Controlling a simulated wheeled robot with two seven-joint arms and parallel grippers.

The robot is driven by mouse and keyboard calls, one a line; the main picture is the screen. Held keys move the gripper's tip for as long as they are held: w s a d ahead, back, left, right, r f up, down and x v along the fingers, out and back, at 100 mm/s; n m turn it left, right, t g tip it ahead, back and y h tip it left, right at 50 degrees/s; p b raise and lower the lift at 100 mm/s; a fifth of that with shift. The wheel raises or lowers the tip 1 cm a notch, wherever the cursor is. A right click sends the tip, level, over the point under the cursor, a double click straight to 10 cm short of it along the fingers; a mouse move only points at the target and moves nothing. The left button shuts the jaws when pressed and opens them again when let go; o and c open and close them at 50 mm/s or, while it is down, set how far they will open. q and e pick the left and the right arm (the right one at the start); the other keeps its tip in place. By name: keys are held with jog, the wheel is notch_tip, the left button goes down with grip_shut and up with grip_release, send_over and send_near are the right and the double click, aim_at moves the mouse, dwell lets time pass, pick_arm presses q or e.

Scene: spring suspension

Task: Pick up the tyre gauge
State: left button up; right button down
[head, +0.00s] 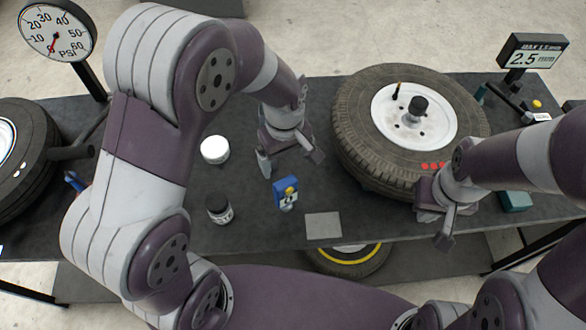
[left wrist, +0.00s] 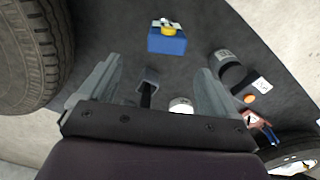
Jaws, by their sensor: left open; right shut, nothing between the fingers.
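A small blue device (head: 286,195) with a yellow top and pale face stands on the dark table. It looks like the tyre gauge, though I cannot be sure. It also shows in the left wrist view (left wrist: 167,42), beyond my fingers. My left gripper (head: 291,160) is open above the table, behind the blue device and apart from it. Between its fingers (left wrist: 155,95) the left wrist view shows a small dark piece with a black stem, which I cannot identify. My right gripper (head: 440,225) is shut and empty, beside the front of the middle tyre.
A white-lidded jar (head: 215,150) and a black jar (head: 219,208) stand left of the blue device. A wheel (head: 364,145) lies at right centre, another tyre (head: 38,185) at far left. A grey square (head: 323,226) lies near the front edge. A PSI dial (head: 57,30) stands back left.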

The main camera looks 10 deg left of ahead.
aim_at(287, 182)
pick_arm(q)
jog(key=shift+s+d+n, duration=0.15)
jog(key=shift+s+n, duration=0.05)
jog(key=shift+s, duration=0.3)
jog(key=shift+s+d+n, duration=0.15)
jog(key=shift+s+n, duration=0.05)
jog(key=shift+s, duration=0.25)
jog(key=shift+s+d+f+p, duration=0.1)
jog(key=shift+s+f+p, duration=0.25)
jog(key=shift+f, duration=0.55)
jog(key=f, duration=0.1)
jog(key=w+f, duration=0.1)
jog(key=f, duration=0.3)
jog(key=shift+w+a, duration=0.2)
jog(key=shift+a, duration=0.05)
jog(key=f, duration=0.1)
jog(key=f+p, duration=0.1)
jog(key=f, duration=0.1)
jog(key=f+p, duration=0.1)
jog(key=shift+s+f, duration=0.4)
jog(key=shift+w+f, duration=0.2)
jog(key=shift+f, duration=0.1)
jog(key=shift+s+r, duration=0.1)
jog(key=c, duration=1.1)
pick_arm(e)
jog(key=r, duration=0.1)
jog(key=s+r, duration=0.1)
jog(key=r, duration=0.1)
jog(key=shift+s+d, duration=0.3)
